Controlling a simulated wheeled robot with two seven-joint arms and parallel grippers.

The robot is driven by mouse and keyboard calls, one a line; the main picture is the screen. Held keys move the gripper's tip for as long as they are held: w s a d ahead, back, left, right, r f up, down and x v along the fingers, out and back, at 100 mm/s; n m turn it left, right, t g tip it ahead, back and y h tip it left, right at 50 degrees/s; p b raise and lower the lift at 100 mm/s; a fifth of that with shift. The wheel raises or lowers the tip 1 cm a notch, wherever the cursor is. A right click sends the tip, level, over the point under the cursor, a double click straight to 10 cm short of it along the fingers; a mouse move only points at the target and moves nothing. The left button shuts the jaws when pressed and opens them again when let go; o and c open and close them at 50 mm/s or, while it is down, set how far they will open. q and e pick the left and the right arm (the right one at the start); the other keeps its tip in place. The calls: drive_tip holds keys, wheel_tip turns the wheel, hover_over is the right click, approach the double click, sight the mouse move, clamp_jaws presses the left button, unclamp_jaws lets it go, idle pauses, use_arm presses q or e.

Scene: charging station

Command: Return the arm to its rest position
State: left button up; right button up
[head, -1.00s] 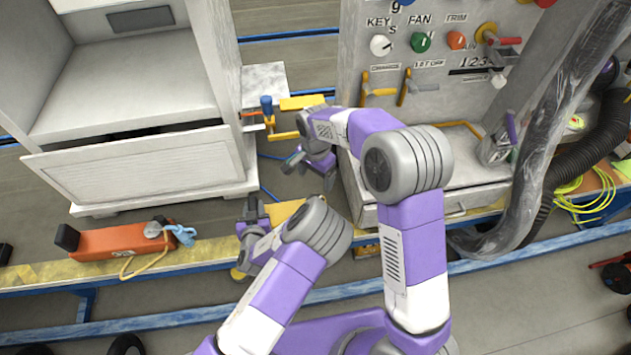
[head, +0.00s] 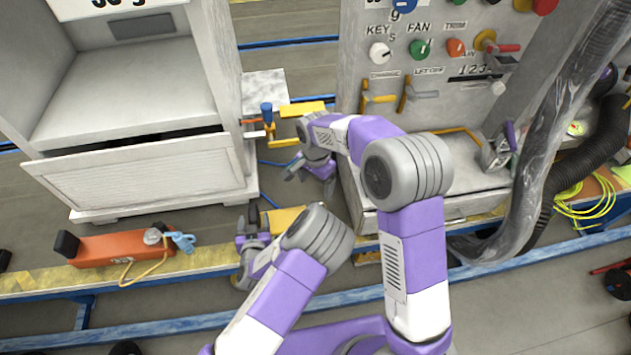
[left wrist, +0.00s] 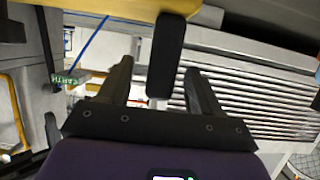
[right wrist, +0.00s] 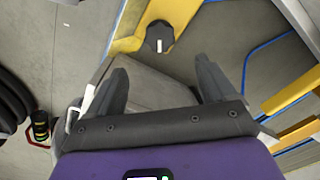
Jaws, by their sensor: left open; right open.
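My left gripper (head: 248,220) is in the head view, over the yellow-edged beam to the right of the orange box. In the left wrist view its two dark fingers (left wrist: 160,90) stand apart, with a black upright piece (left wrist: 167,55) showing between and beyond them. My right gripper (head: 303,170) hangs between the white cabinet and the control panel. In the right wrist view its fingers (right wrist: 165,85) are apart and hold nothing. Both arms are bent at the elbow. The right forearm hides part of the panel's lower left.
The white cabinet (head: 145,180) stands left, the control panel (head: 440,75) with knobs and levers right. An orange box (head: 112,249) with a yellow cord lies on the beam. A blue-handled clamp (head: 267,118) is behind my right gripper. A clear hose (head: 560,120) hangs at right.

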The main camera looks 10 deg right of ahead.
use_arm(q)
drive_tip(key=s+a+f+n+g+p, duration=0.2)
drive_tip(key=s+f+g, duration=0.15)
drive_tip(key=s, duration=0.35)
drive_tip(key=s+a+f+n+g+p, duration=0.1)
drive_tip(key=s+a+f+g+p, duration=0.15)
drive_tip(key=s+g, duration=0.4)
use_arm(e)
drive_tip(key=s+f+n+y, duration=0.3)
drive_tip(key=s+f+n, duration=0.1)
drive_tip(key=s+f, duration=0.7)
use_arm(q)
drive_tip(key=s+d+r+g+h+p, duration=0.2)
drive_tip(key=s+d+r+g+h, duration=0.1)
drive_tip(key=s, duration=0.4)
drive_tip(key=shift+s+d+r+h, duration=0.3)
drive_tip(key=shift+s+d+h, duration=0.1)
drive_tip(key=shift+d+h, duration=0.25)
use_arm(e)
drive_tip(key=s+f+n+y, duration=0.1)
drive_tip(key=s+f+n, duration=0.2)
drive_tip(key=s, duration=1)
drive_tip(key=shift+f+t, duration=0.3)
drive_tip(key=shift+d, duration=0.1)
